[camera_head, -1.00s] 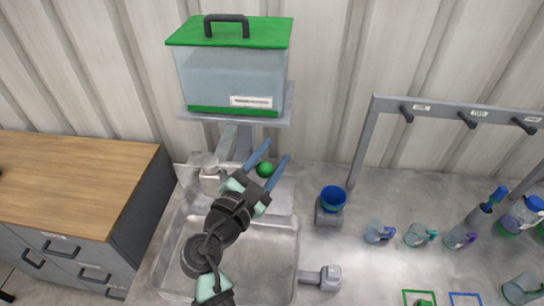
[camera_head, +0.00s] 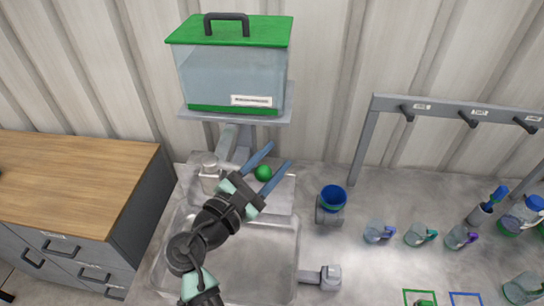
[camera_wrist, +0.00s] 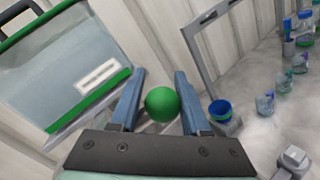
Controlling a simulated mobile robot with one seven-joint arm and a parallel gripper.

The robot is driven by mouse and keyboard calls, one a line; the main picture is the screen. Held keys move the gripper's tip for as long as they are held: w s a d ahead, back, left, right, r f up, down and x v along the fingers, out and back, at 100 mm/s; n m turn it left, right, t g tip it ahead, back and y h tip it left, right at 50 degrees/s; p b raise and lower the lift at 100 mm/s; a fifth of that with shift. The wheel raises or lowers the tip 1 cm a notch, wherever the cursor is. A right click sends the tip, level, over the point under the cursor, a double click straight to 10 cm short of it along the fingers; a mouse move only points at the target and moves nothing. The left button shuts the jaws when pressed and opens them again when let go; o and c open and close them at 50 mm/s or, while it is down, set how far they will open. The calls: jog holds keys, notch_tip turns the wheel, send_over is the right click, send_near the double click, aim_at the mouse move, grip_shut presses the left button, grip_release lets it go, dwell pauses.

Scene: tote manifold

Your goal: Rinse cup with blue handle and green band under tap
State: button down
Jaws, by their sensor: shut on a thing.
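My gripper (camera_head: 279,156) is over the back of the sink, its two blue fingers on either side of a green ball-shaped knob (camera_head: 263,173) below the tank. In the wrist view the knob (camera_wrist: 162,104) sits between the fingers, and my gripper (camera_wrist: 160,78) is shut on it. The tap spout is not clearly visible. A clear cup with a blue handle (camera_head: 376,233) stands on the counter to the right; a green band on it is too small to make out. The cup is well apart from my gripper.
A water tank (camera_head: 232,78) with a green lid stands on a shelf above the sink (camera_head: 270,262). A blue container (camera_head: 333,197) with a green band sits on a grey holder right of the sink. Other cups (camera_head: 418,236) and a hook rack (camera_head: 455,104) are farther right.

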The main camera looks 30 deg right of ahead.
jog(key=shift+s+a+f+m+g+h, duration=0.3)
jog(key=shift+s+m+g, duration=0.25)
jog(key=shift+g, duration=0.25)
jog(key=shift+s+a+f+m+g+h, duration=0.15)
jog(key=shift+s+a+m+g+h, duration=0.15)
jog(key=shift+s+m+g, duration=0.35)
jog(key=shift+w, duration=0.15)
jog(key=shift+c, duration=2.2)
grip_release()
jog(key=shift+d, duration=0.1)
jog(key=shift+w+r, duration=0.1)
jog(key=shift+r, duration=0.15)
jog(key=b+v, duration=0.4)
jog(key=v, duration=0.9)
jog(key=shift+w, duration=0.15)
